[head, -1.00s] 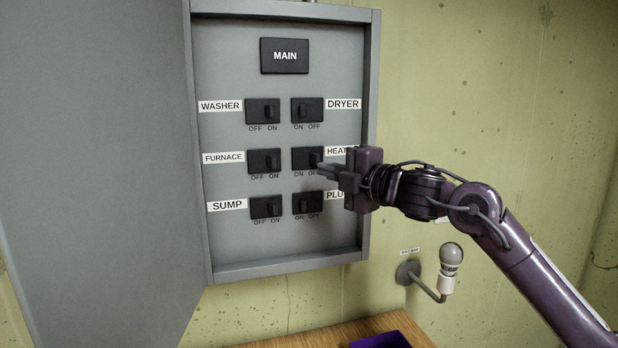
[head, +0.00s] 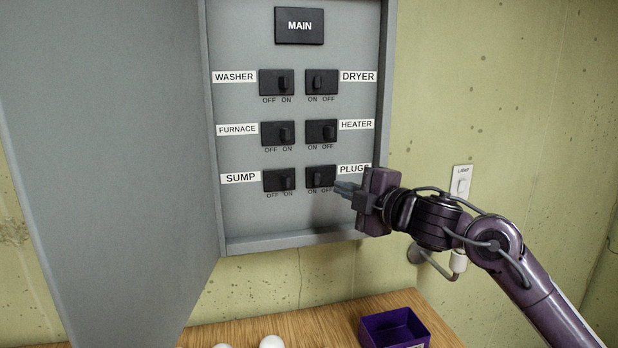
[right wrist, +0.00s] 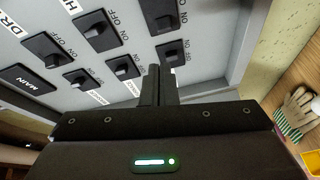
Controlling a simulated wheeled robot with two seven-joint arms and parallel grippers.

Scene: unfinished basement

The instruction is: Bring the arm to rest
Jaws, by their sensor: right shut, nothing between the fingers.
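My right gripper (head: 338,187) is shut and empty. Its fingertips are in front of the open grey breaker panel (head: 290,238), just right of the PLUGS switch (head: 320,177); I cannot tell if they touch it. The right wrist view shows the closed fingers (right wrist: 157,85) pointing at the panel face. The HEATER switch (head: 322,132) has its toggle toward OFF. The toggles of the DRYER switch (head: 322,82) and the PLUGS switch sit toward ON. WASHER (head: 277,83), FURNACE (head: 278,133) and SUMP (head: 279,180) are toward ON. My left gripper is not in view.
The panel door (head: 100,150) stands open at the left. A wooden surface (head: 320,328) below holds a purple bin (head: 395,328) and white round objects (head: 271,342). A wall switch (head: 461,182) is behind my arm. A glove (right wrist: 295,112) and yellow bin (right wrist: 312,160) show in the wrist view.

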